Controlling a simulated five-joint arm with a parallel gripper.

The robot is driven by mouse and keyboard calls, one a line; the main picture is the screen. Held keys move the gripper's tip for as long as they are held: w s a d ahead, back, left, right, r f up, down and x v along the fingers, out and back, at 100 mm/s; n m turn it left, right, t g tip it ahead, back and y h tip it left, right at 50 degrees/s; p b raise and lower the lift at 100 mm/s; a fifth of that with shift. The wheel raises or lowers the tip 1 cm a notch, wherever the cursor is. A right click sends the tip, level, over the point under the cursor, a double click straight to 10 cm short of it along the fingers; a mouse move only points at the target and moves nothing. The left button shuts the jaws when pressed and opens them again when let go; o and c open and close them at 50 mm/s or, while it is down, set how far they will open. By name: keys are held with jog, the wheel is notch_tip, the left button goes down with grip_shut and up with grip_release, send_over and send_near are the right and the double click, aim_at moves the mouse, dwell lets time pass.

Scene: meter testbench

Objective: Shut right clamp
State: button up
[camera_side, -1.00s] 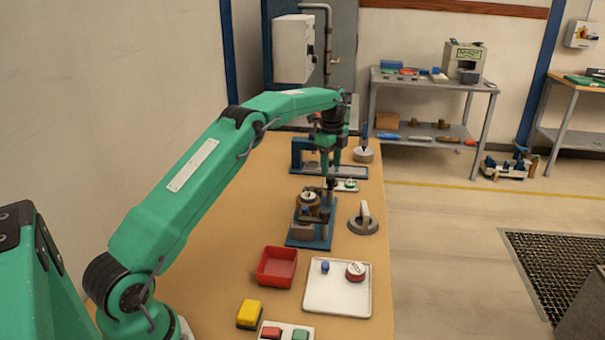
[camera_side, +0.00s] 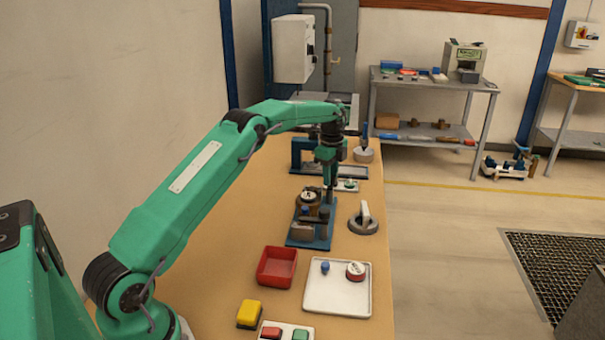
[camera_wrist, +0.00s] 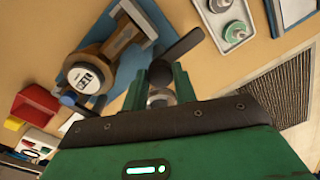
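The meter (camera_side: 309,197) sits upright in a blue clamp fixture (camera_side: 297,242) on the bench. Its white dial (camera_wrist: 88,78) and the fixture's blue base (camera_wrist: 135,64) show left of centre in the wrist view. My gripper (camera_side: 328,187) points down over the fixture's far right side. In the wrist view my gripper (camera_wrist: 162,82) has its two green fingers apart. A dark clamp handle (camera_wrist: 182,45) stretches away just past the fingertips. I cannot tell whether the fingers touch it. A grey rounded part shows between the fingers. The clamp's pivot is partly hidden.
A round grey part with an upright handle (camera_side: 363,219) stands right of the fixture. A red bin (camera_side: 277,267), a white tray (camera_side: 337,305) and a yellow block (camera_side: 249,314) are on the near side. Another blue fixture (camera_side: 297,155) stands behind. A small tray (camera_wrist: 240,40) lies beyond the handle.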

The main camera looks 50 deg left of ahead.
jog(key=shift+n, duration=0.4)
jog(key=n, duration=0.8)
jog(key=shift+d+n, duration=0.1)
jog(key=shift+n, duration=0.3)
jog(key=n, duration=0.4)
jog(key=shift+d+n, duration=0.1)
jog(key=shift+n, duration=2.1)
jog(key=o, duration=1)
